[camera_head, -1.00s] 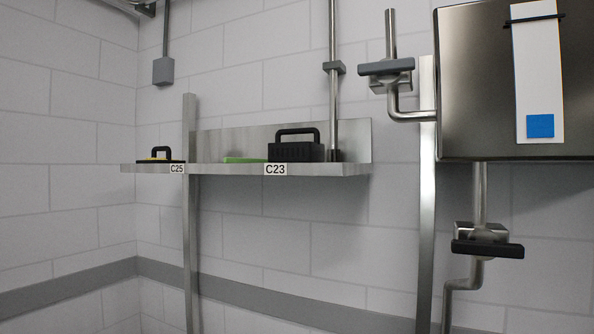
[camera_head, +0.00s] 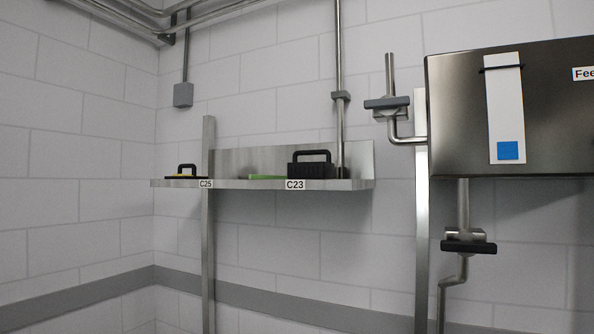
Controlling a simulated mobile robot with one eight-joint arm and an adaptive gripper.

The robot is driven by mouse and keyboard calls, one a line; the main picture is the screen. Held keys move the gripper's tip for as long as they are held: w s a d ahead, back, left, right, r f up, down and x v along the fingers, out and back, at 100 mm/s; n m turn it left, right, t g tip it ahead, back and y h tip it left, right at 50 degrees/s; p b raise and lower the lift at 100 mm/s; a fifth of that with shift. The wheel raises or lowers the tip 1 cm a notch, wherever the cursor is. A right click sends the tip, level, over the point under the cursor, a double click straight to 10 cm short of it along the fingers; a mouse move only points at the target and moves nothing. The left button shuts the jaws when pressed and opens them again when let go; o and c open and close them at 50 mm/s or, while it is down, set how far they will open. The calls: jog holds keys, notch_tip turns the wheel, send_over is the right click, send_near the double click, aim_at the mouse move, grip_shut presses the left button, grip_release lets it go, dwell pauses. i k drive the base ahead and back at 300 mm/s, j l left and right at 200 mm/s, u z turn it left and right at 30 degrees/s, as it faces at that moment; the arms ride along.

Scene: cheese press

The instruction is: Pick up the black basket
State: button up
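The black basket (camera_head: 312,170) stands upright on a metal wall shelf (camera_head: 262,185), near its right end. It has a raised black handle and sits just above the label C23. My gripper is not in view, so I cannot see whether it is open or shut.
A green item (camera_head: 267,177) lies left of the basket. A black-handled yellow item (camera_head: 186,173) sits at the shelf's left end by label C25. A vertical pipe (camera_head: 340,110) stands right of the basket. A metal cabinet (camera_head: 450,115) and valves (camera_head: 388,104) are farther right.

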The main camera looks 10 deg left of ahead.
aim_at(321, 170)
jog(key=i+j+z, duration=0.15)
jog(key=j, duration=0.25)
jog(key=j+z, duration=0.15)
jog(key=j, duration=0.3)
jog(key=i+j+z, duration=0.1)
jog(key=j, duration=0.35)
